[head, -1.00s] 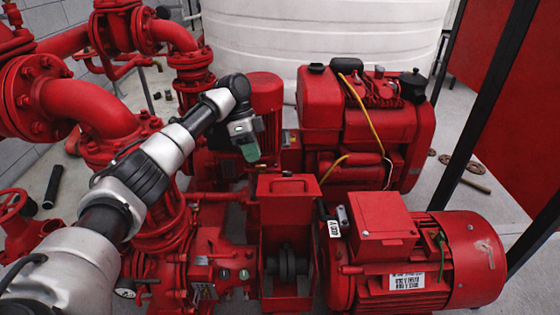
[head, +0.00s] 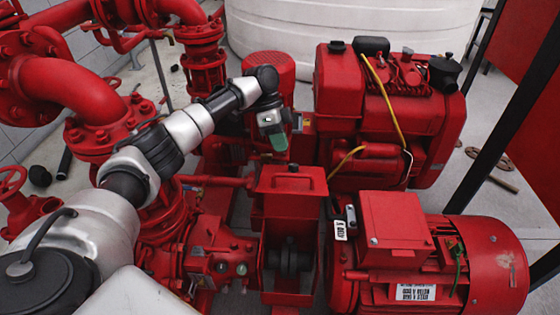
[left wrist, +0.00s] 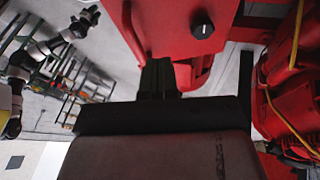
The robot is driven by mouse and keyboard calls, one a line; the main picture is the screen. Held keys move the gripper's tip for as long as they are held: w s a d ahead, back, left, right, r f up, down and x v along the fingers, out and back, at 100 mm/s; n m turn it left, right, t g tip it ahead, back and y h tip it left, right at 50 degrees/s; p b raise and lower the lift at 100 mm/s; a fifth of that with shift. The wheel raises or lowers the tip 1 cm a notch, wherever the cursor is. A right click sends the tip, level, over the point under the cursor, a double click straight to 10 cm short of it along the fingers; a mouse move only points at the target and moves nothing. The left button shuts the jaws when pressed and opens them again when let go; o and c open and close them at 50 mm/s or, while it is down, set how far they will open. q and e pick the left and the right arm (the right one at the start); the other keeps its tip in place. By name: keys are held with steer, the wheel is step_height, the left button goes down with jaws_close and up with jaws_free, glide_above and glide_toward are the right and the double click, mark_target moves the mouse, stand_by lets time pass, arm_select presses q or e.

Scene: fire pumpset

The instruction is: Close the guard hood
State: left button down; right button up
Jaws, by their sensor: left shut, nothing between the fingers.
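The guard hood (head: 291,180) is a red metal lid with a small handle on its top edge. It stands raised at the back of an open red guard box (head: 289,298). A dark coupling (head: 289,259) shows inside the box. My left gripper (head: 278,140) is shut and empty, pointing down just behind and above the hood's top edge. I see a gap between them in the picture, but cannot judge the depth. In the left wrist view my black fingers (left wrist: 160,78) are together, close to a red surface with a black knob (left wrist: 202,30).
A red motor (head: 440,262) with a terminal box stands right of the guard, and a red pump (head: 216,265) stands left. A red engine (head: 385,120) with a yellow hose is behind. Red pipes (head: 85,100) crowd the left. A dark post (head: 505,110) rises at the right.

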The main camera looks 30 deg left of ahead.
mark_target(279, 181)
arm_select(q)
steer(key=s+f, duration=0.1)
steer(key=s+d, duration=0.1)
steer(key=s+f, duration=0.1)
steer(key=shift+d+f, duration=0.25)
steer(key=shift+f, duration=0.1)
steer(key=shift+s+d+f, duration=0.1)
steer(key=shift+d+f, duration=0.05)
steer(key=shift+f, duration=0.05)
arm_select(e)
steer(key=shift+s+d+f, duration=0.1)
steer(key=shift+s+f, duration=0.1)
steer(key=shift+s, duration=0.25)
steer(key=shift+r, duration=0.1)
